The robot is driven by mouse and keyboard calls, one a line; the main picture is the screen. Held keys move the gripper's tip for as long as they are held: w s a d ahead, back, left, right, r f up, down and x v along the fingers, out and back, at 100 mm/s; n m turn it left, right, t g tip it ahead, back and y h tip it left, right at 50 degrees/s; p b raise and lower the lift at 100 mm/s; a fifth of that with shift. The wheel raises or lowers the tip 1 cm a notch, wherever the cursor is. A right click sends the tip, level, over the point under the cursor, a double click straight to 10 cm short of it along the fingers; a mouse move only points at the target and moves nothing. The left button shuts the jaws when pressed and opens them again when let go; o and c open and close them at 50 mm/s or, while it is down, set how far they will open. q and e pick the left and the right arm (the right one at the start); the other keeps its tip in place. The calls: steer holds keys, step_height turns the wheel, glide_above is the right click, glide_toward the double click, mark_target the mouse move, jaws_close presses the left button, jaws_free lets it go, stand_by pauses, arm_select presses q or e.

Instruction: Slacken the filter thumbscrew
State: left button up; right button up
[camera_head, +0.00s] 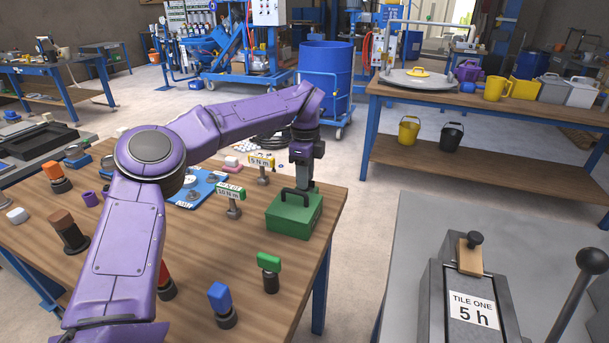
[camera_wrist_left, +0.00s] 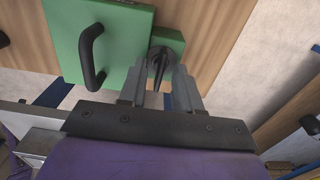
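A green box (camera_head: 295,217) with a black arched handle stands at the right end of the wooden table; it also shows in the left wrist view (camera_wrist_left: 70,42). On a small green block at its side, the left wrist view shows a dark thumbscrew (camera_wrist_left: 160,58) with a narrow wing. My left gripper (camera_head: 306,186) points down at the box. In the left wrist view its two fingertips (camera_wrist_left: 160,82) are apart, one on each side of the wing, with gaps showing. In the head view the gripper and box hide the thumbscrew. My right gripper is out of view.
Signs on posts, one reading 10 N m (camera_head: 229,195) and one 5 N m (camera_head: 261,162), stand left of the box. A green-topped knob (camera_head: 269,265) and a blue-topped knob (camera_head: 221,297) stand in front.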

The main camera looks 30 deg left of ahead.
arm_select(q)
step_height(320, 180, up, 10)
steer(key=p, duration=0.1)
steer(key=shift+r, duration=0.25)
